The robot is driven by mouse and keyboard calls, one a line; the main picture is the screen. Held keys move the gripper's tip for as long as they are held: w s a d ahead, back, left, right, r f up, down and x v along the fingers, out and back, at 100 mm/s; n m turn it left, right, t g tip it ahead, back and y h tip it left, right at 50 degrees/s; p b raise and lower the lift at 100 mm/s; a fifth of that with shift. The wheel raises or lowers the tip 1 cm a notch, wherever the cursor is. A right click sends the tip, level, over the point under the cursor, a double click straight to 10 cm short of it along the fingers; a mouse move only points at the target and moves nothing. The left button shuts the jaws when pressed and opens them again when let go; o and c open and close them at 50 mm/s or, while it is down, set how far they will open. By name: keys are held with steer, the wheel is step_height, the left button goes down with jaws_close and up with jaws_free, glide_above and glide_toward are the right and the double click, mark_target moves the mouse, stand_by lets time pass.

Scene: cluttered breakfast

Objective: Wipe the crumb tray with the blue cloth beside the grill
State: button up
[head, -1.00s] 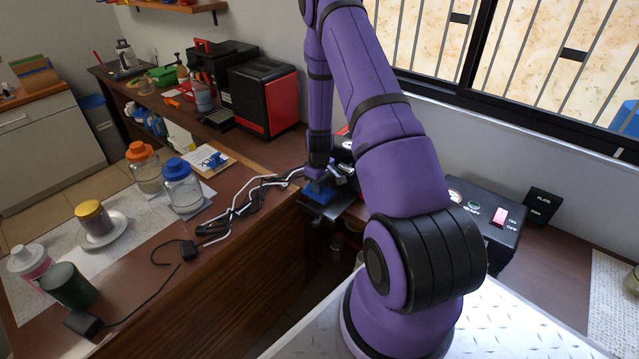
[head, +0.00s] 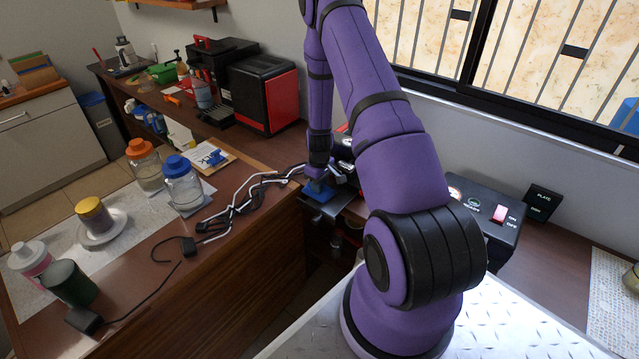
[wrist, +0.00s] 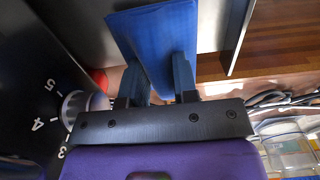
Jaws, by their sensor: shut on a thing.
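My gripper (wrist: 158,82) is shut on the blue cloth (wrist: 160,38), which stands out flat between and beyond the fingers in the wrist view. In the head view my gripper (head: 322,180) points down and the blue cloth (head: 317,193) is under it, over the dark crumb tray (head: 331,207). The tray sticks out from the front of the grill (head: 343,148). The tray's grey surface (wrist: 213,25) shows beside the cloth in the wrist view. Whether the cloth presses on the tray is not clear. My arm hides much of the grill.
A numbered dial (wrist: 82,106) on the grill's dark face is close left of the fingers in the wrist view. Tangled cables (head: 245,205) lie on the counter left of the tray. Jars, including an orange-lidded jar (head: 145,165), stand farther left. A black switch box (head: 485,212) is at right.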

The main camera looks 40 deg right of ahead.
steer(key=shift+f, duration=0.55)
steer(key=shift+s+d, duration=0.15)
steer(key=shift+s, duration=0.65)
steer(key=shift+w, duration=0.15)
steer(key=shift+f, duration=0.1)
stand_by(0.6)
steer(key=shift+s+f, duration=0.1)
steer(key=shift+s, duration=0.25)
stand_by(0.4)
steer(key=shift+w+r, duration=0.95)
steer(key=shift+r, duration=0.2)
